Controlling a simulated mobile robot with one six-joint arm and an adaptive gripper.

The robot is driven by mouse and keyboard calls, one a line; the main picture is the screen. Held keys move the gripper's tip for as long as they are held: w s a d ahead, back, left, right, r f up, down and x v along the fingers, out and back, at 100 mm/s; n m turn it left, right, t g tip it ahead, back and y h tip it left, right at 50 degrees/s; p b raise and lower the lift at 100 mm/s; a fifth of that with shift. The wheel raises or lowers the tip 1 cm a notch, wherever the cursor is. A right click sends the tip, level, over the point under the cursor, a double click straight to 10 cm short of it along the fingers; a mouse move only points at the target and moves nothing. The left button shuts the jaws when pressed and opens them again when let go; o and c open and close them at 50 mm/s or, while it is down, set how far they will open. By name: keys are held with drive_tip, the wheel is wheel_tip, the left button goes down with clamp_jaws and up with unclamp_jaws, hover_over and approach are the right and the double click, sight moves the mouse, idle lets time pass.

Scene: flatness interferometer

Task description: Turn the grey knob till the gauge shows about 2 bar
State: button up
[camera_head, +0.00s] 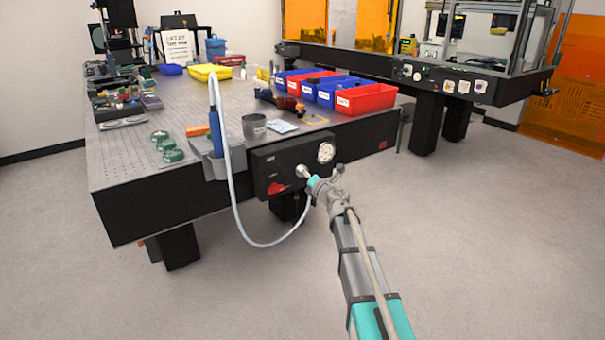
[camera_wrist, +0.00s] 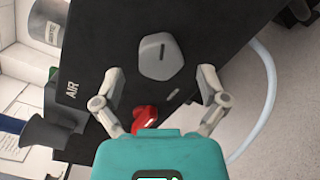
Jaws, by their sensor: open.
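The grey knob (camera_wrist: 160,58) sits on the black panel marked AIR (camera_wrist: 100,60) and shows whole in the wrist view, with a dark line on its face. In the head view the knob (camera_head: 302,171) is at the panel's middle. The round white gauge (camera_head: 326,152) is on the panel's upper right; its reading is too small to tell. My gripper (camera_wrist: 160,78) is open, its fingertips on either side of the knob's lower part and seemingly apart from it. In the head view my gripper (camera_head: 309,178) is close to the knob.
A red handle (camera_head: 277,188) is on the panel, below and left of the knob; it also shows in the wrist view (camera_wrist: 144,119). A pale hose (camera_head: 235,205) loops below the panel. A grey holder (camera_head: 215,168) and a dark cup (camera_head: 254,127) are at the left.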

drive_tip(key=shift+x, duration=1.2)
drive_tip(key=c, duration=1.1)
drive_tip(key=shift+m, duration=0.5)
drive_tip(key=o, duration=1.1)
drive_tip(key=shift+s, duration=0.1)
